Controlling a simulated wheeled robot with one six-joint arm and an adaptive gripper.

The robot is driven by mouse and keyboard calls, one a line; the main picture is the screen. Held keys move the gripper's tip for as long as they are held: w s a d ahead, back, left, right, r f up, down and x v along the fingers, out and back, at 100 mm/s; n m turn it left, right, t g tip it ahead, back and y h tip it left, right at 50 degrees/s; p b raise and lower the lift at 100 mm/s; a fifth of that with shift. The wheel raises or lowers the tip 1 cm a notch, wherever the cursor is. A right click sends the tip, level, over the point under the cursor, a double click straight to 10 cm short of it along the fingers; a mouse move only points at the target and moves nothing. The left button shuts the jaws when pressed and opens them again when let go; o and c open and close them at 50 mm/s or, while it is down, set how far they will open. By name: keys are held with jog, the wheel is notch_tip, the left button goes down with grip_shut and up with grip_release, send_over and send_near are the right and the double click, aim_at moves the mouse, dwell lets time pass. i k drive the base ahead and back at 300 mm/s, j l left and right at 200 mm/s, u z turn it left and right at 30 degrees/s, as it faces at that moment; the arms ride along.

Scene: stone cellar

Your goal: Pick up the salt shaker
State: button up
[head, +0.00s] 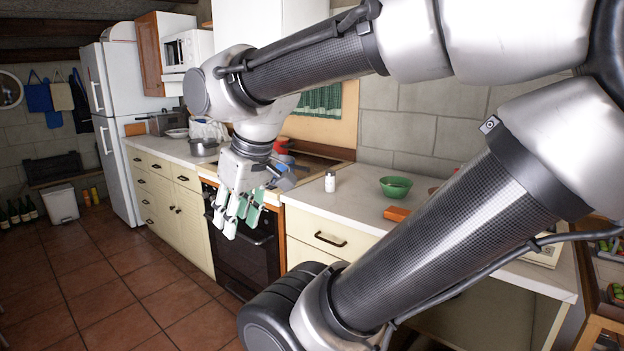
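The salt shaker (330,183) is a small white container with a greyish top. It stands upright on the pale countertop (352,203), near its left end beside the stove. My gripper (238,221) hangs in front of the stove and oven, fingers pointing down, to the left of the shaker and apart from it. Its pale green-tipped fingers look spread, with nothing seen between them. No part of the shaker is hidden.
A green bowl (396,187) and an orange block (397,214) are on the counter right of the shaker. A grey pot (204,147) and a red object (281,146) are further left. The tiled floor (140,285) is clear in front of the cabinets.

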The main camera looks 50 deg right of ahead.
aim_at(330, 174)
jog(key=i+z, duration=0.3)
jog(key=i+j+z, duration=0.15)
jog(key=i+z, duration=0.15)
jog(key=i, duration=0.2)
jog(key=i+z, duration=0.2)
jog(key=z, duration=0.2)
jog(key=i+z, duration=0.2)
jog(key=z, duration=0.15)
jog(key=i+j+z, duration=0.1)
jog(key=z, duration=0.3)
jog(key=i+j+z, duration=0.15)
jog(key=z, duration=0.2)
jog(key=i+j+z, duration=0.25)
jog(key=z, duration=0.15)
jog(key=i, duration=0.1)
